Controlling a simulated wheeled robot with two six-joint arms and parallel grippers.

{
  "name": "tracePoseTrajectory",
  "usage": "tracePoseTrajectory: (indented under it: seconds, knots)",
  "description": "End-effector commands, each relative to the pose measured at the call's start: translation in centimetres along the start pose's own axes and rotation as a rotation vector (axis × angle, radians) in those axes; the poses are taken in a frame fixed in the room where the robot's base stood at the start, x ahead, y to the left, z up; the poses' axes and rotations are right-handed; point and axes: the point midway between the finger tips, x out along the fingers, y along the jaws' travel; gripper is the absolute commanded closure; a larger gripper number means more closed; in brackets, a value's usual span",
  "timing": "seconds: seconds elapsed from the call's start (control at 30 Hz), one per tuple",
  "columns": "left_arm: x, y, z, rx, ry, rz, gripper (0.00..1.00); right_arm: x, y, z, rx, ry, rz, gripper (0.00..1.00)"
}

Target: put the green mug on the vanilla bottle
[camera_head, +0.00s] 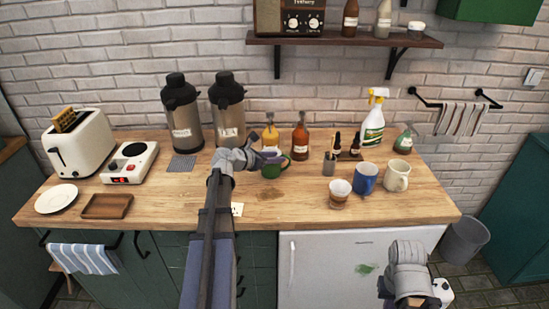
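The green mug (273,169) stands on the wooden counter near its middle, with its handle to the right. My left gripper (254,157) is at the mug's left side, very close to it; whether it touches or grips the mug cannot be told. Behind the mug stand a yellow bottle (270,136) and a brown-orange bottle (301,141). Their labels are too small to read, so I cannot tell which bottle is the vanilla one. My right gripper (409,291) is low at the front right, away from the counter objects; its fingers are not clear.
To the right stand a small cup (339,193), a blue mug (365,178), a cream mug (396,176) and a spray bottle (373,120). Two tall flasks (182,112) stand behind on the left. The counter front (290,207) is mostly clear.

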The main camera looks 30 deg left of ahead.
Motion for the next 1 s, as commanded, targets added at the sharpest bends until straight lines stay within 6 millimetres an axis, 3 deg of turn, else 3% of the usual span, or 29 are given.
tracePoseTrajectory:
  seconds: [0.17,0.63,0.8,1.0]
  knots:
    - [-1.3,-0.1,0.3,-0.001,0.0,0.002,0.61,-0.8,0.1,0.1,0.0,0.0,0.0,1.0]
    - [-10.2,-0.1,0.4,-0.001,0.0,0.002,0.61,-4.4,0.4,0.3,0.0,0.0,0.0,1.0]
    - [-11.7,-0.1,0.3,-0.001,0.0,0.0,0.61,-4.9,0.5,0.3,0.0,0.0,0.0,1.0]
    - [-12.1,0.0,0.2,0.0,-0.001,0.0,0.61,-5.0,0.5,0.3,0.0,0.0,0.0,1.0]
